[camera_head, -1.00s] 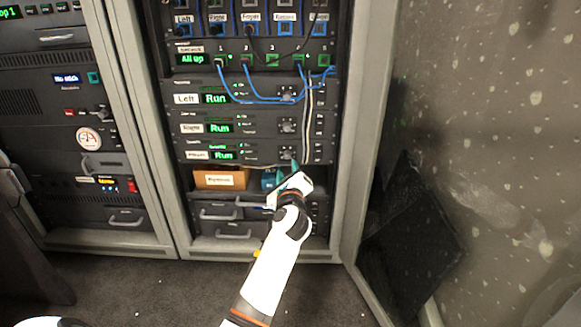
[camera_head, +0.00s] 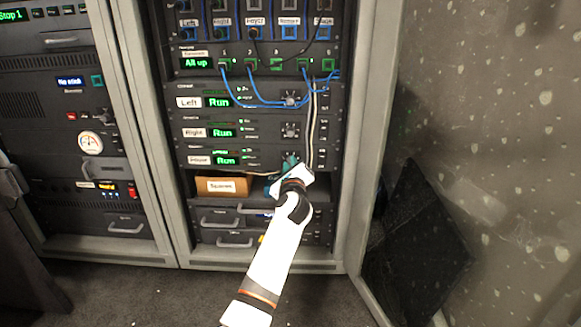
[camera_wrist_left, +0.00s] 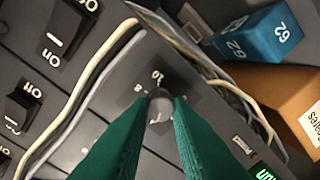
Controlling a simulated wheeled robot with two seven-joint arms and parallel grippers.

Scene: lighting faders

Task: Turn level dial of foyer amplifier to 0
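The foyer amplifier (camera_head: 240,160) is the lowest of three stacked amplifiers in the head view, with a green "Run" display. My left gripper (camera_head: 290,163) is at its right part and hides its level dial there. In the left wrist view the round grey level dial (camera_wrist_left: 160,106) sits between the tips of the two green fingers of my left gripper (camera_wrist_left: 161,100). The fingers are apart, one on each side of the dial. I cannot tell whether they press on it. The scale marks around the dial are partly hidden and hard to read. My right gripper is not in view.
Pale cables (camera_wrist_left: 85,85) run beside the dial, near rocker switches (camera_wrist_left: 22,100). A blue box (camera_wrist_left: 258,45) and an orange-brown box (camera_head: 222,187) stand on the shelf below. The right and left amplifiers with blue cables (camera_head: 262,102) are above. The open rack door is at the right.

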